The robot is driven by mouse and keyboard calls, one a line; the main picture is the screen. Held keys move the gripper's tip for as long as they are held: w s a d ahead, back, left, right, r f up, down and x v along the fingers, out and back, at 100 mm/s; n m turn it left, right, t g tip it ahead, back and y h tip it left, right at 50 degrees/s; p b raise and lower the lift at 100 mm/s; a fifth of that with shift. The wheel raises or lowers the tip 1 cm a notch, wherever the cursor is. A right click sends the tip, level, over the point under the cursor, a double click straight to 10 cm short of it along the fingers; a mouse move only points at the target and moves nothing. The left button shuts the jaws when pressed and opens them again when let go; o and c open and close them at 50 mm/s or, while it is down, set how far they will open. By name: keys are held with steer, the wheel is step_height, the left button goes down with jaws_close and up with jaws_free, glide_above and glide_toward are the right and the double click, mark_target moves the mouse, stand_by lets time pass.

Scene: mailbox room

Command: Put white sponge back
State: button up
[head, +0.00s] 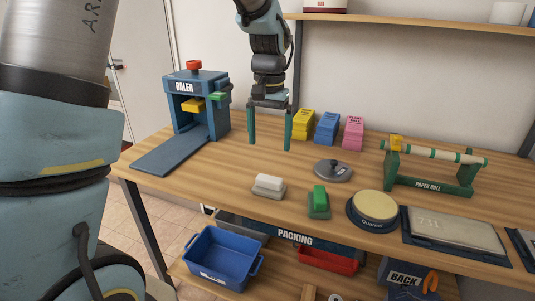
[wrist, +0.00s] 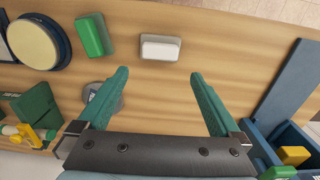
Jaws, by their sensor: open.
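The white sponge (head: 269,182) rests on a grey base (head: 267,191) near the front of the wooden table. In the wrist view the white sponge (wrist: 160,49) lies ahead of the fingertips, near the middle. My gripper (head: 270,148) hangs above the table, pointing down, behind the sponge in the head view. Its two green fingers are apart with nothing between them. In the wrist view my gripper (wrist: 160,78) is also open and empty, and the sponge is clear of both fingers.
A green block (head: 320,196) on its holder stands right of the sponge. A grey round weight (head: 333,171) lies behind. The baler (head: 197,108) is at left, a paper roll stand (head: 430,170) at right. Yellow, blue and pink packs (head: 326,127) stand at the back. A blue bin (head: 222,259) sits below.

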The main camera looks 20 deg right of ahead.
steer(key=s+a+f+n, duration=0.1)
steer(key=a+n, duration=0.1)
steer(key=a, duration=0.8)
steer(key=s+a+f+n+t, duration=0.1)
steer(key=a+n, duration=0.2)
steer(key=a, duration=0.7)
steer(key=s+a+f+n, duration=0.1)
steer(key=s+a+n, duration=0.1)
steer(key=a, duration=0.8)
steer(key=shift+f+t, duration=0.3)
steer(key=shift+f, duration=0.1)
